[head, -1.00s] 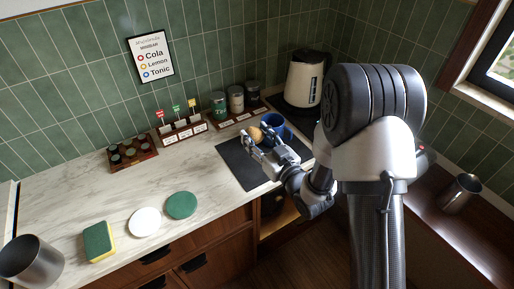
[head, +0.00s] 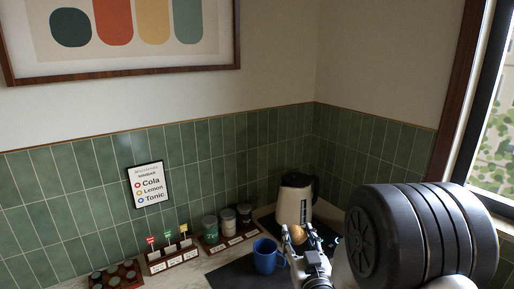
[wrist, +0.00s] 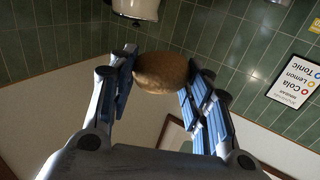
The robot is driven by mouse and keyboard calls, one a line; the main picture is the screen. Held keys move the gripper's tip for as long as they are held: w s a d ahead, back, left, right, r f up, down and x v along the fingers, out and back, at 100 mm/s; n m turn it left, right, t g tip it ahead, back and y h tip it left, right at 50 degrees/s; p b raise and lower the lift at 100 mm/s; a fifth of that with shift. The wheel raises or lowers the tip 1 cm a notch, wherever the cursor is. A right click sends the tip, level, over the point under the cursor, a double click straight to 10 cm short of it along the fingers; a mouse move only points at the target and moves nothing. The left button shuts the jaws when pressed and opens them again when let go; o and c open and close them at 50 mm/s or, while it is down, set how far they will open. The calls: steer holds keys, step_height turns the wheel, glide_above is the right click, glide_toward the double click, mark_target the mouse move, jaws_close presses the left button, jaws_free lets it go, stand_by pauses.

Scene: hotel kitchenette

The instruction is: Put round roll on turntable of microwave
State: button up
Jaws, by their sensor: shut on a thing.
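The round roll (head: 298,234) is brown and held between the fingertips of my gripper (head: 300,240). In the wrist view the roll (wrist: 160,73) sits between both fingers of my gripper (wrist: 158,82), which are shut on it. It is held up in the air, just right of the blue mug in the head view. The microwave and its turntable are not in view.
A blue mug (head: 266,256) stands on a dark mat (head: 232,274). A cream kettle (head: 295,203) stands behind my gripper in the corner. Several jars (head: 227,219) and a card rack (head: 170,259) line the back of the counter. A window (head: 494,150) is at right.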

steer(key=d, duration=0.1)
steer(key=d+h, duration=0.1)
steer(key=d+m, duration=0.1)
steer(key=shift+s+h, duration=0.25)
steer(key=shift+h, duration=0.15)
steer(key=shift+r, duration=0.1)
